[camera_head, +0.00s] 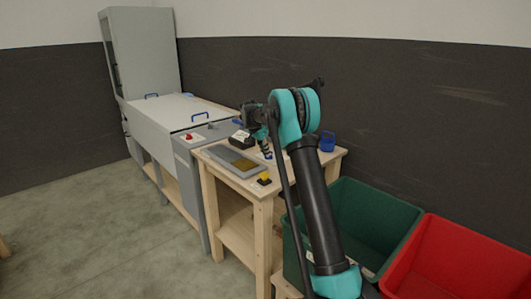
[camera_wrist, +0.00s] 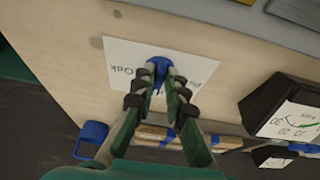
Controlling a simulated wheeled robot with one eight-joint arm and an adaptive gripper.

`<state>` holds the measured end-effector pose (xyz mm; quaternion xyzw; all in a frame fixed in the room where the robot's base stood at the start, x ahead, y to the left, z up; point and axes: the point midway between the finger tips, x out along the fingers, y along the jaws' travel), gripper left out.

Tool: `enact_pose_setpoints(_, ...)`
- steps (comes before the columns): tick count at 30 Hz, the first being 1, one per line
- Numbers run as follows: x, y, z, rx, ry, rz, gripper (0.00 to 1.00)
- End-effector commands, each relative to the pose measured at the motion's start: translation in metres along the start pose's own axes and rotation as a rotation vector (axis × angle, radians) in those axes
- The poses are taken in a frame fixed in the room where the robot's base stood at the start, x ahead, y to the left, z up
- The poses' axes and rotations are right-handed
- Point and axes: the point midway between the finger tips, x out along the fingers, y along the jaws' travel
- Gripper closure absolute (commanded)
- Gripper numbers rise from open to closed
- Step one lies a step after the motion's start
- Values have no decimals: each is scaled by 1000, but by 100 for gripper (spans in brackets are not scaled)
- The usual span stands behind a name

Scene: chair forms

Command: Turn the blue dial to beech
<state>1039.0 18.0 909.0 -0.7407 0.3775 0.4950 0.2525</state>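The blue dial (camera_wrist: 160,64) sits on a white label plate (camera_wrist: 125,58) on the wooden table top in the wrist view. "Oak" is legible to the left of the dial, and part of another word shows on the right. The word beech is not visible. My gripper (camera_wrist: 161,78) has a finger on each side of the dial. The fingertips close in on it, with blue filling the gap between them. In the head view my gripper (camera_head: 267,152) points down over the table, and the dial is hidden.
A black gauge box (camera_wrist: 285,108) stands right of the dial in the wrist view. A blue mug (camera_head: 327,143), a grey tray (camera_head: 235,162) and a yellow-topped button (camera_head: 264,178) are on the table (camera_head: 262,192). Green (camera_head: 385,215) and red (camera_head: 455,255) bins stand at the right.

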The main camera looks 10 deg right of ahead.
Motion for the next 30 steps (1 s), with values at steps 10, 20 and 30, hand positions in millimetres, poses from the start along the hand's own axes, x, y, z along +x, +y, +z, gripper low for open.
enact_pose_setpoints(10, 0, 0, 0, 0, 0, 0, 69)
enact_pose_setpoints(20, -30, 0, 0, -2, 0, 0, 69)
enact_pose_setpoints(30, -96, 0, 0, -2, 0, 0, 69)
